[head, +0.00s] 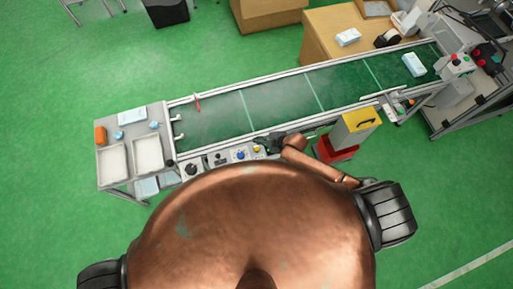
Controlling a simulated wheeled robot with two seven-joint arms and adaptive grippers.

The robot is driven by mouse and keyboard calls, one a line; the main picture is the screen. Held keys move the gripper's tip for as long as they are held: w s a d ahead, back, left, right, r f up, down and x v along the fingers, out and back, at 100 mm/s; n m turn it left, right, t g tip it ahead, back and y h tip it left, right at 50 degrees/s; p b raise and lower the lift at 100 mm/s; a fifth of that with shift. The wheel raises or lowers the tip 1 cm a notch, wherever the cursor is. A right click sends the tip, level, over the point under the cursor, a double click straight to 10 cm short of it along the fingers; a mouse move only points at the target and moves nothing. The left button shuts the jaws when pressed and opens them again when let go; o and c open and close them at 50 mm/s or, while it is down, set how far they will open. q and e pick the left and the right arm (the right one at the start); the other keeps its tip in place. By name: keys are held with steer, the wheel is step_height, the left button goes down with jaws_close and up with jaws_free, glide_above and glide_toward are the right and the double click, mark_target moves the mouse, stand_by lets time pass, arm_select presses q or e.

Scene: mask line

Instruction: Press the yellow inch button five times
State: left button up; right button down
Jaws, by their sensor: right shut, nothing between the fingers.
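The yellow button (257,149) sits on the control strip along the front edge of the conveyor, to the right of a blue knob (240,155). My right gripper (263,143) is shut and empty, with its dark fingers right beside and partly over the yellow button. I cannot tell from this view whether the fingertips touch the button. My left gripper is not in view.
The green conveyor belt (280,100) runs behind the strip, with a pale pack (413,64) at its right end. A grey table with white trays (148,153) stands left. A yellow box (356,127) over a red base stands right of my arm.

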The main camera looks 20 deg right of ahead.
stand_by(0.4)
steer(key=b, duration=0.7)
glide_above(258, 149)
step_height(258, 149, down, 8)
steer(key=shift+a+r, duration=0.1)
steer(key=shift+r, duration=0.1)
steer(key=shift+f, duration=0.55)
steer(key=shift+f+b, duration=0.1)
steer(key=shift+b, duration=0.25)
steer(key=shift+f, duration=0.3)
